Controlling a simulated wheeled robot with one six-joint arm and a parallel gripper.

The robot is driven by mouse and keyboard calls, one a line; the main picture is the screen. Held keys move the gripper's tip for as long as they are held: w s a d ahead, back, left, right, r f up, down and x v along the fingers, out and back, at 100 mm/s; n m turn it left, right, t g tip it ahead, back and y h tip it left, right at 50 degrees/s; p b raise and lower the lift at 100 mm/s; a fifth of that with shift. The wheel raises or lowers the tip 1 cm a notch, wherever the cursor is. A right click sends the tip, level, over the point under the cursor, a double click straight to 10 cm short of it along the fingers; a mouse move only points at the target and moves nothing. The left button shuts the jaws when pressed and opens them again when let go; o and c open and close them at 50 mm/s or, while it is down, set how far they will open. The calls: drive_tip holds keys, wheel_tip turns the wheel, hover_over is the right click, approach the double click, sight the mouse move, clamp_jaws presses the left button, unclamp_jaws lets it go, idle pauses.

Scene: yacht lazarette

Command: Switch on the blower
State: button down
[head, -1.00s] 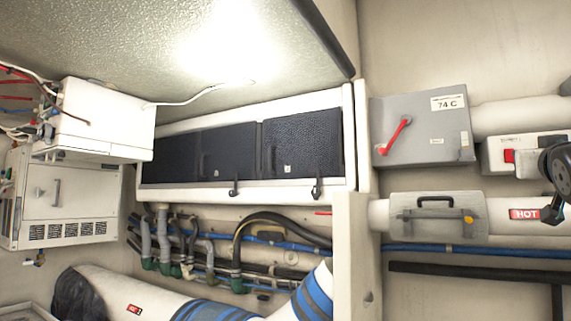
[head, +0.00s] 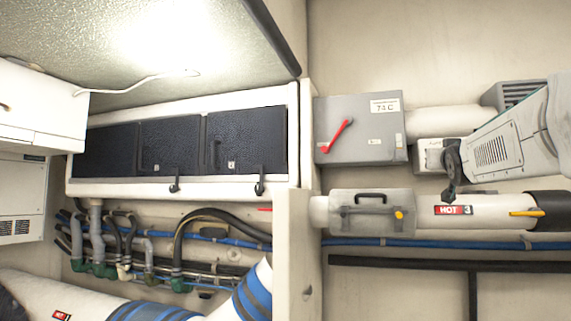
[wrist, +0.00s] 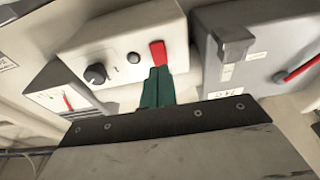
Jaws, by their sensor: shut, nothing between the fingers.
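I cannot read which control is the blower's. My gripper's green fingers (wrist: 157,72) are shut and empty, with their tips at the lower end of the red switch. I cannot tell whether they touch it. In the head view the box (head: 428,160) is partly behind my arm. The red switch and fingertips are hidden there.
A grey box (head: 383,128) with a red lever (head: 337,136) is left of the control box. Below run a pipe marked HOT (head: 480,208) and a grey case (head: 345,224) with a handle. A gauge (wrist: 62,98) sits beside the box in the wrist view.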

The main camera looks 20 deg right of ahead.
drive_tip(key=shift+x, duration=1.4)
drive_tip(key=shift+w+d+r+g+y, duration=0.1)
drive_tip(key=shift+d+g+y, duration=0.2)
drive_tip(key=shift+g, duration=0.4)
drive_tip(key=s+a+r, duration=0.3)
drive_tip(key=s+a, duration=0.5)
drive_tip(key=s, duration=0.3)
drive_tip(key=shift+a+r, duration=0.2)
drive_tip(key=shift+r, duration=0.05)
